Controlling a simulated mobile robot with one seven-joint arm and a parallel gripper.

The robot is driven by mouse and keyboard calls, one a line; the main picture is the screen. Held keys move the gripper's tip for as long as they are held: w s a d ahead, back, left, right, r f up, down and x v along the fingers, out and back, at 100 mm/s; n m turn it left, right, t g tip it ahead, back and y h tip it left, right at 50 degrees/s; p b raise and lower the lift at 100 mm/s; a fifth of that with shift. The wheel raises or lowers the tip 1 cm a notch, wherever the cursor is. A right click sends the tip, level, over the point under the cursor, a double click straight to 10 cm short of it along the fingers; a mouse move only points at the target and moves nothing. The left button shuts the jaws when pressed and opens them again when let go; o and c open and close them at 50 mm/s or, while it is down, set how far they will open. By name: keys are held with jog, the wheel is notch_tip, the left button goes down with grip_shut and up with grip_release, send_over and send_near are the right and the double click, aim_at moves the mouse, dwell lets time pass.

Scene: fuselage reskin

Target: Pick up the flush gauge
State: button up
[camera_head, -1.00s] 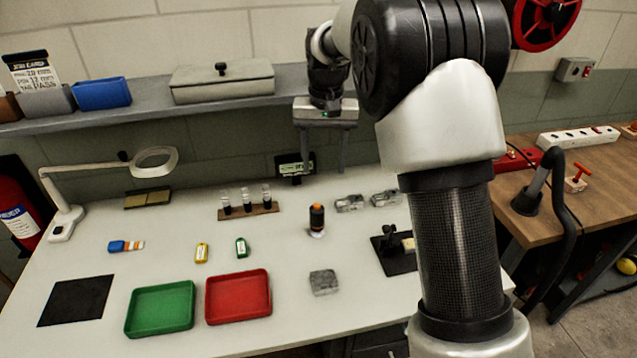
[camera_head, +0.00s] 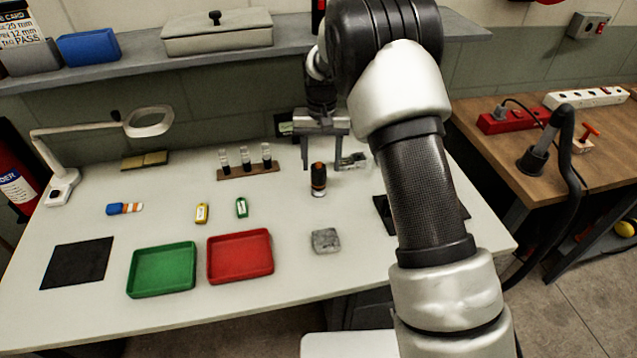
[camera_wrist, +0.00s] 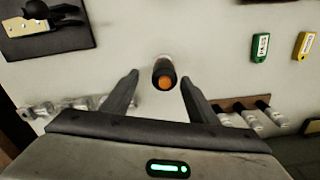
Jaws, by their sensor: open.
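A small upright black cylinder with an orange top, which I take to be the flush gauge (camera_head: 318,181), stands on the white table right of the vial rack. It also shows in the wrist view (camera_wrist: 163,74), seen from above, with its orange end towards the camera. My gripper (camera_head: 321,168) is open and empty, fingers pointing down, just above and behind the cylinder in the head view. In the wrist view, my gripper (camera_wrist: 159,80) has its fingertips to either side of the cylinder's image. I see no contact.
A vial rack (camera_head: 248,171) stands left of the gripper, and clear parts (camera_head: 352,160) lie to its right. A grey block (camera_head: 326,240), red tray (camera_head: 240,276) and green tray (camera_head: 162,290) lie nearer the front. A black stand (camera_wrist: 45,28) shows in the wrist view.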

aim_at(319, 175)
jog(key=f, duration=0.5)
jog(key=shift+a+f, duration=0.15)
jog(key=shift+a, duration=0.2)
jog(key=c, duration=1.1)
